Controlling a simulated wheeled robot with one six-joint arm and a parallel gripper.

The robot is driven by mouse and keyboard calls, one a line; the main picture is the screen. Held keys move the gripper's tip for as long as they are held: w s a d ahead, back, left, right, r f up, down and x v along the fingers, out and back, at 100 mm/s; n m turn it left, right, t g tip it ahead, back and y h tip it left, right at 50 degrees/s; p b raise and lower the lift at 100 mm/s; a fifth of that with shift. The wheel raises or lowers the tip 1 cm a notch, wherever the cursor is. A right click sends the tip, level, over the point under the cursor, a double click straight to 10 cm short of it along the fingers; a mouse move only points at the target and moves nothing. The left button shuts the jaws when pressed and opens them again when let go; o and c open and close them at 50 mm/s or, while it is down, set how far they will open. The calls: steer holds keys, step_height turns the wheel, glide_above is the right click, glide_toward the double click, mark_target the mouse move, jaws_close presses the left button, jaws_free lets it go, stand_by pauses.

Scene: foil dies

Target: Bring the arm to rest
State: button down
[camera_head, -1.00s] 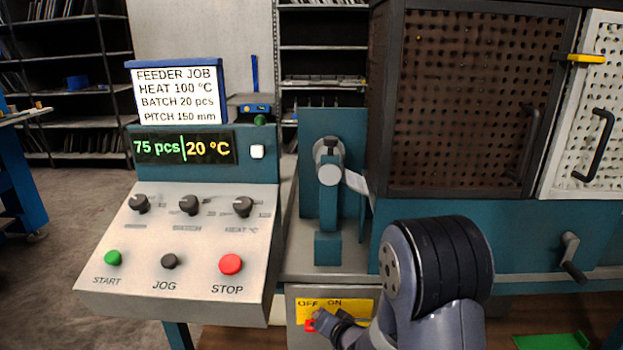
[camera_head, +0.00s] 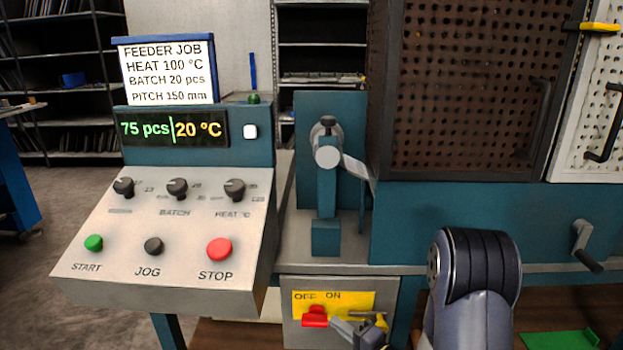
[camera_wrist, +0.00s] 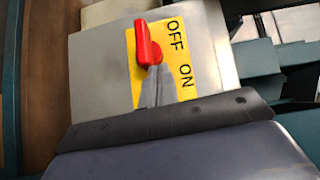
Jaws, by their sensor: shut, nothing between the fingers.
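My gripper (camera_head: 338,325) is low in the head view, with its fingers shut and empty. Its tips are just right of a red switch handle (camera_head: 315,317) on a yellow OFF/ON plate (camera_head: 356,300). In the wrist view the shut fingers (camera_wrist: 157,74) reach up to the lower end of the red handle (camera_wrist: 146,42). I cannot tell whether they touch it. The handle lies beside the word OFF on the yellow plate (camera_wrist: 203,50). My arm comes in from the lower right in the head view.
The control panel (camera_head: 195,205) stands left, with START, JOG and STOP buttons and knobs. Its display (camera_head: 172,129) reads 75 pcs and 20 °C. A teal press (camera_head: 326,200) is at the centre. A perforated guard (camera_head: 470,90) and a crank handle (camera_head: 585,247) are at the right.

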steer(key=p+v, duration=0.1)
steer(key=v, duration=0.6)
steer(key=shift+f, duration=0.2)
